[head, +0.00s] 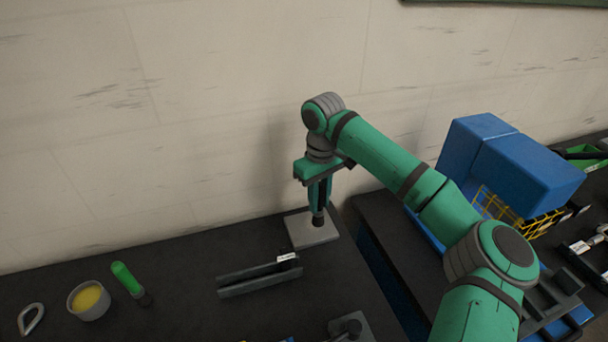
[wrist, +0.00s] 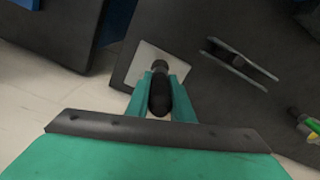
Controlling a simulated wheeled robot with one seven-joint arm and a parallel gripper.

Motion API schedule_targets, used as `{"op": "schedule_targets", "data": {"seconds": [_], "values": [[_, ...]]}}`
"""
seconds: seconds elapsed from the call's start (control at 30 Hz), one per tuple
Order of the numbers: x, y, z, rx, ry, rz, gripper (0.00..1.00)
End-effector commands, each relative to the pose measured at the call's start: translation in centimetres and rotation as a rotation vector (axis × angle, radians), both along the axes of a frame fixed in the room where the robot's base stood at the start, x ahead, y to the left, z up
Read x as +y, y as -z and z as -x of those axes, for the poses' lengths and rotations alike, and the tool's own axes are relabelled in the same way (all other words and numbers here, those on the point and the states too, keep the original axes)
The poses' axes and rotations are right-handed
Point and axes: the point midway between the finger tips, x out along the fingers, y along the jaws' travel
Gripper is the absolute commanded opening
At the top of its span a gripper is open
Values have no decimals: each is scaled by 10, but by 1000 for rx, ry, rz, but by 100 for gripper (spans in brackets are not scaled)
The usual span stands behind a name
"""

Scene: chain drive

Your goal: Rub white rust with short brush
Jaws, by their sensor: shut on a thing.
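My gripper (head: 319,190) points straight down at the table's back right corner and is shut on a dark tool. In the wrist view, the dark tool (wrist: 160,95) sits between the two green fingers; it seems to be the short brush. Its dark lower end (head: 318,219) is at or just above a pale grey plate (head: 302,236); I cannot tell if they touch. The plate also shows in the wrist view (wrist: 176,67), partly hidden by the gripper. I cannot make out white rust on it.
A green-handled brush (head: 124,276), a cup with yellow contents (head: 89,301) and a metal ring (head: 31,318) are at left. A dark channel (head: 258,279) lies before the plate. Blue boxes (head: 520,170) stand right, beyond a gap. The table between brush and channel is clear.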

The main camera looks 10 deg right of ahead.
Motion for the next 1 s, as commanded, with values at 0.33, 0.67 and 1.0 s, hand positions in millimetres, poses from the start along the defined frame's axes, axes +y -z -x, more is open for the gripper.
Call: {"op": "schedule_targets", "data": {"seconds": [0.33, 0.67, 1.0], "values": [[6, -27, -2, 0, -8, 0, 0], [5, -29, -1, 0, -8, 0, 0], [5, -28, -1, 0, -6, 0, 0]]}}
